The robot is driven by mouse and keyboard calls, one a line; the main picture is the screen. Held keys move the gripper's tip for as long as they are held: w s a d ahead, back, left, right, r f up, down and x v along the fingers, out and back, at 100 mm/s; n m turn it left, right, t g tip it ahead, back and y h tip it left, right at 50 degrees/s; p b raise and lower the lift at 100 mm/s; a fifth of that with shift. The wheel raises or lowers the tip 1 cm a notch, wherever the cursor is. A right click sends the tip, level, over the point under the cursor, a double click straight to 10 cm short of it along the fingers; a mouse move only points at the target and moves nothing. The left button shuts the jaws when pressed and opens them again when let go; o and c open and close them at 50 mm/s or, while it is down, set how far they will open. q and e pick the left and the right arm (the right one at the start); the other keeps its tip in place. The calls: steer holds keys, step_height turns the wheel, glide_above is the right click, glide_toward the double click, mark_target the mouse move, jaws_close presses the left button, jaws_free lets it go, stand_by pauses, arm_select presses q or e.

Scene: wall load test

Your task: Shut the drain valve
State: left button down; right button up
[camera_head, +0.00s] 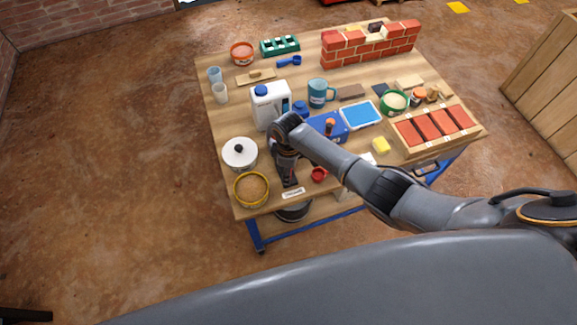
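My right arm reaches in from the right, and its gripper (290,181) points down over the front part of the table, next to a small red round part (319,174). The fingers are small and dark, so I cannot tell whether they are open or shut. A blue unit (327,125) with an orange-red knob (330,126) on it sits behind my forearm, which partly hides it. I cannot tell which of these red parts is the drain valve, or its position. My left gripper is not in view.
The wooden table (215,118) holds a white jug (268,104), a lidded white pot (239,153), a yellow-rimmed sieve (251,188), a teal mug (318,93) and a crate of bricks (399,135). A brick wall (369,46) stands at the back. The floor to the left is clear.

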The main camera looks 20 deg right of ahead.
steer(key=m+p, duration=0.1)
steer(key=m, duration=0.1)
steer(key=shift+a+r+m, duration=0.1)
steer(key=shift+r+m, duration=0.05)
steer(key=shift+m, duration=0.25)
steer(key=m+p, duration=0.2)
steer(key=m, duration=0.1)
steer(key=shift+m, duration=0.3)
steer(key=m+p, duration=0.1)
steer(key=m, duration=0.4)
steer(key=shift+m+p, duration=0.3)
steer(key=shift+m, duration=0.1)
steer(key=o, duration=1.2)
steer(key=shift+c, duration=0.2)
